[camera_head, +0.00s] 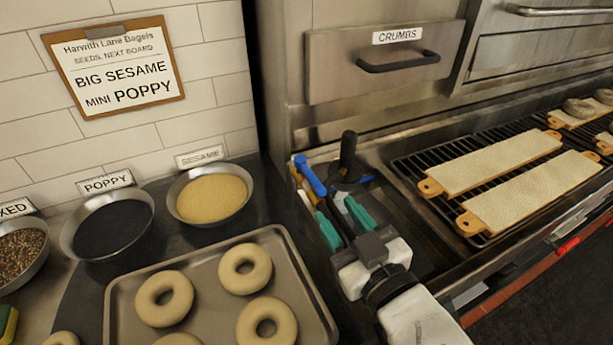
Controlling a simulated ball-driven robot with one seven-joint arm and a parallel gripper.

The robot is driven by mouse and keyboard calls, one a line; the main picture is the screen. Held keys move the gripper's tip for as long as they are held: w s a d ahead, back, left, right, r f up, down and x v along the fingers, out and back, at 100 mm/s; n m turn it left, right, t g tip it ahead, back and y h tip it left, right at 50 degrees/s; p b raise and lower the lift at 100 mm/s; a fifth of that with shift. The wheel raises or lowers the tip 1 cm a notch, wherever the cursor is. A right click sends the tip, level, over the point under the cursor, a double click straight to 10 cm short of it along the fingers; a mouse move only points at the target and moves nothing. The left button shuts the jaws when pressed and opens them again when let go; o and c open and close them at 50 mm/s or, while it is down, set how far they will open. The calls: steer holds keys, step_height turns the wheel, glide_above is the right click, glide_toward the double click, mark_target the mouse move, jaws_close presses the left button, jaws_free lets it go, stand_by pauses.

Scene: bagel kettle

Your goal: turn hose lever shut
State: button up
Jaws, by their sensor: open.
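A bright blue lever (310,175) stands slanted in the steel recess between the black counter and the grill. I take it to be the hose lever. A black upright handle or nozzle (348,152) with a dark base stands just right of it, and more blue shows low by that base. My gripper (335,205), with teal pads on its fingers, reaches into the recess from the front. Its fingers are apart, just in front of and below the blue lever and the black handle. I cannot tell whether a finger touches the lever. The lever's pivot and the hose are not clearly visible.
A tray (112,290) of bagels lies on the counter left of my gripper. Behind it are sesame (212,196), poppy (108,226) and mixed-seed (20,252) bowls. A grill (447,208) with bagel boards is at right. The crumbs drawer (385,62) is above the recess.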

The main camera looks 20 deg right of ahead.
mark_target(306, 170)
steer(key=w+p, duration=0.1)
steer(key=w, duration=0.9)
steer(key=shift+w, duration=0.2)
steer(key=shift+c, duration=0.4)
jaws_close()
